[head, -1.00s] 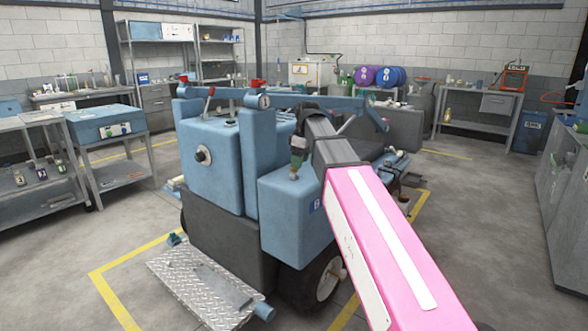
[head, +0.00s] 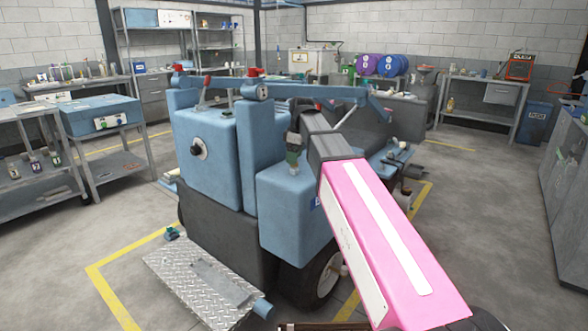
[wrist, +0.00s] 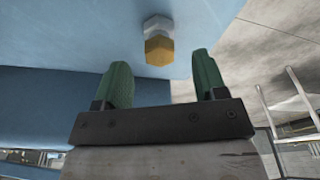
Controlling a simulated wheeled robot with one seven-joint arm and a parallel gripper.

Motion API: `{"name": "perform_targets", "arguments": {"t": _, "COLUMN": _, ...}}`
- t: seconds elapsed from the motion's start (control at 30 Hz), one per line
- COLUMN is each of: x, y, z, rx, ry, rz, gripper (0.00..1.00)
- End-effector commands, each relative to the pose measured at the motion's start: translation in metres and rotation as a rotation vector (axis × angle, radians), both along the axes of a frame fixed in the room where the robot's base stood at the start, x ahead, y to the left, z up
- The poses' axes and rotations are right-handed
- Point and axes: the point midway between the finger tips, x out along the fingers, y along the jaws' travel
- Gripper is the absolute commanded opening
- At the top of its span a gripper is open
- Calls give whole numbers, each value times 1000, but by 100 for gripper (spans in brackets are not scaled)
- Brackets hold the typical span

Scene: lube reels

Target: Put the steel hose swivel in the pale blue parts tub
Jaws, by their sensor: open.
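My gripper (wrist: 155,85) is open and empty in the wrist view, its two green fingers apart. Just beyond the fingertips, centred on the gap, is a small fitting with a grey steel hex part (wrist: 157,24) and a brass-coloured hex part (wrist: 158,50). It shows against a pale blue surface (wrist: 60,55); I cannot tell whether it is fixed there, or surely that it is the hose swivel. The fingers do not appear to touch it. I cannot pick out the pale blue parts tub.
A blue cabinet (head: 103,118) stands left. Benches line the walls. Floor is open at front left and right.

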Motion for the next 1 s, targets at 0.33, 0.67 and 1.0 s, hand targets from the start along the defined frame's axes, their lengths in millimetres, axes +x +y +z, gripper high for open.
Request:
{"name": "perform_targets", "arguments": {"t": 0.33, "x": 0, "y": 3, "z": -42, "rx": -1, "ry": 3, "rz": 0, "gripper": 65}}
{"name": "perform_targets", "arguments": {"t": 0.67, "x": 1, "y": 4, "z": -47, "rx": 0, "ry": 0, "rz": 0, "gripper": 59}}
{"name": "perform_targets", "arguments": {"t": 1.0, "x": 1, "y": 4, "z": -47, "rx": 0, "ry": 0, "rz": 0, "gripper": 6}}
